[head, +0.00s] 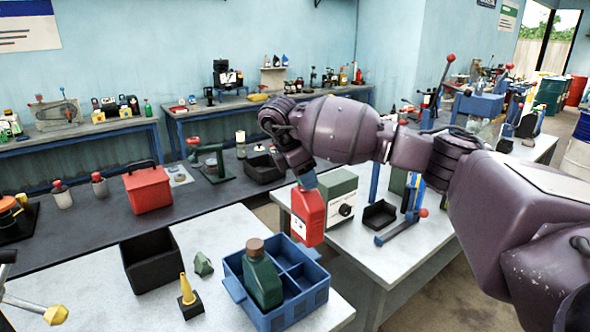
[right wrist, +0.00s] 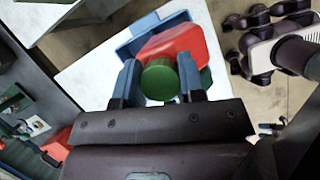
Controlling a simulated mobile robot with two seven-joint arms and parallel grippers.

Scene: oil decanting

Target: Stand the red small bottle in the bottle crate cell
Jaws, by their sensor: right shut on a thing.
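The red small bottle (head: 309,216) hangs upright in my right gripper (head: 306,182), above the far right side of the blue bottle crate (head: 303,307) and clear of it. In the right wrist view my right gripper (right wrist: 160,76) has its blue fingers shut on either side of the bottle's green cap (right wrist: 159,80), with the red body (right wrist: 178,45) beyond. The crate is divided into cells. A dark green bottle with a brown cap (head: 262,277) stands in a left cell; the visible cells to its right look empty. My left gripper is not in view.
The crate stands on a white table (head: 95,285). A black open bin (head: 152,284), a yellow cone (head: 187,290) and a small green piece (head: 203,265) are left of it. A green-and-white box (head: 338,197) and a black tray (head: 379,217) lie beyond, on another table.

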